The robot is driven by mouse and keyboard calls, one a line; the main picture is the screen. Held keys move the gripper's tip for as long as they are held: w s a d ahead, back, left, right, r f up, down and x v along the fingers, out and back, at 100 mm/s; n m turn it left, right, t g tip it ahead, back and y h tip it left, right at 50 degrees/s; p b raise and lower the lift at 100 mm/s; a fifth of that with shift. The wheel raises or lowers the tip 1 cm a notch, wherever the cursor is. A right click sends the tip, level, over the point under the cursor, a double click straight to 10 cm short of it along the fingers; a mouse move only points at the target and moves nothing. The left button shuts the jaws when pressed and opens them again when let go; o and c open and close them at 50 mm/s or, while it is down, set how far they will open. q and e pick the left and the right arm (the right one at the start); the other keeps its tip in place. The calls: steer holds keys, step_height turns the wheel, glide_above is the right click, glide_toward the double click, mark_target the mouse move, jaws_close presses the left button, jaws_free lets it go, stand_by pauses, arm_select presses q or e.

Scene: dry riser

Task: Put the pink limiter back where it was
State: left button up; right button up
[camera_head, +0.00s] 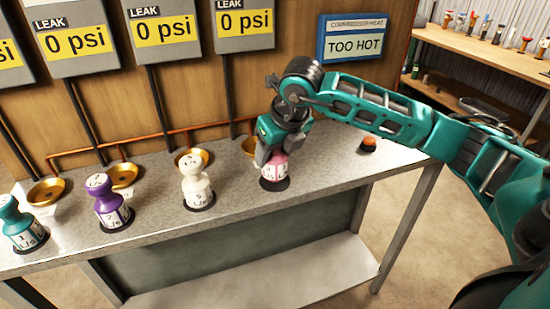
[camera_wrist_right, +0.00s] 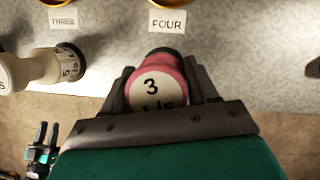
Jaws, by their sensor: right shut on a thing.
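The pink limiter (camera_head: 273,172) stands on a black round pad (camera_head: 276,185) at the right part of the grey bench, in front of the fourth brass cup. My right gripper (camera_head: 268,152) reaches down from above and is shut around its upper part. In the right wrist view the pink limiter (camera_wrist_right: 158,88) sits between the two fingers (camera_wrist_right: 160,82), upright, with "3 L/s" on its label. The "FOUR" tag (camera_wrist_right: 168,21) is just beyond it. My left gripper (camera_wrist_right: 45,138) shows small at the lower left there, its fingers apart and empty.
The white limiter (camera_head: 196,187), purple limiter (camera_head: 107,205) and teal limiter (camera_head: 20,226) stand on pads to the left. Brass cups (camera_head: 192,158) line the back. An orange button (camera_head: 369,144) is at the right. A "TOO HOT" sign (camera_head: 353,42) hangs behind.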

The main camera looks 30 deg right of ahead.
steer(key=shift+f, duration=0.85)
arm_select(q)
steer(key=shift+f, duration=0.15)
arm_select(e)
steer(key=shift+f, duration=0.1)
arm_select(q)
steer(key=shift+w+d, duration=0.1)
arm_select(e)
steer(key=o, duration=1.3)
steer(key=shift+f, duration=0.1)
steer(key=shift+r, duration=0.3)
arm_select(q)
steer(key=shift+s+a+r+p, duration=0.2)
steer(key=shift+a+r+p, duration=0.1)
steer(key=shift+p, duration=0.25)
arm_select(e)
steer(key=v, duration=1.1)
steer(key=shift+s+r, duration=0.2)
steer(key=shift+r, duration=0.15)
steer(key=shift+a, duration=0.1)
